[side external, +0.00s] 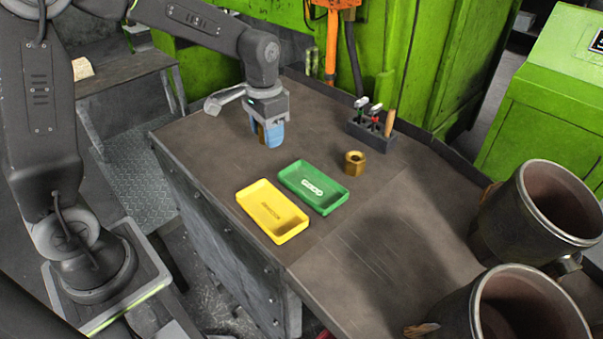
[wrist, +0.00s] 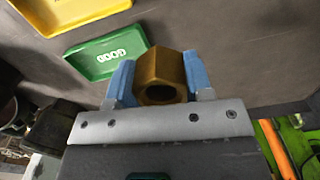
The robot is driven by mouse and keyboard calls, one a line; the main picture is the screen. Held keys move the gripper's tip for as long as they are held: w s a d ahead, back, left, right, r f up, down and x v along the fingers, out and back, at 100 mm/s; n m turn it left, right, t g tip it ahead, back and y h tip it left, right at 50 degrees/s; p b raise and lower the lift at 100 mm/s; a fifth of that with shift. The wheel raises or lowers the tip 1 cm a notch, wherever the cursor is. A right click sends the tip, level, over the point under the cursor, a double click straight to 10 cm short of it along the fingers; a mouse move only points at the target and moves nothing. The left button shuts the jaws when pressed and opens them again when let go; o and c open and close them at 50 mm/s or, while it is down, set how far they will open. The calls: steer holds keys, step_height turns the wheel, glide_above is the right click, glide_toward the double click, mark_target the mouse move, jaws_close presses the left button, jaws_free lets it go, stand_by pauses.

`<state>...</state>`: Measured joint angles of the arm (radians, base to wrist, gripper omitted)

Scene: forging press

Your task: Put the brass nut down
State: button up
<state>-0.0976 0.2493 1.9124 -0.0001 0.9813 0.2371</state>
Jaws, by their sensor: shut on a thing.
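My gripper (side external: 269,142) points down over the far left part of the bench, its blue fingers shut on a brass nut. In the wrist view the held nut (wrist: 160,77) sits between the two blue fingers of my gripper (wrist: 160,80), its bore facing the camera. In the side view the fingers mostly hide it; only a brownish sliver shows. The gap between nut and bench cannot be told. A second brass nut (side external: 354,163) stands on the bench, right of my gripper and beyond the green tray.
A green tray (side external: 334,206) marked GOOD and a yellow tray (side external: 246,205) lie side by side, both empty. A dark tool holder (side external: 371,138) stands at the back. Two large metal cylinders (side external: 493,226) (side external: 463,318) occupy the right. Bare bench surrounds my gripper.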

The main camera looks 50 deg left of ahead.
glide_above(299, 180)
step_height(299, 180, down, 4)
steer(key=shift+f, duration=2.15)
steer(key=o, duration=1.2)
steer(key=shift+f, duration=0.15)
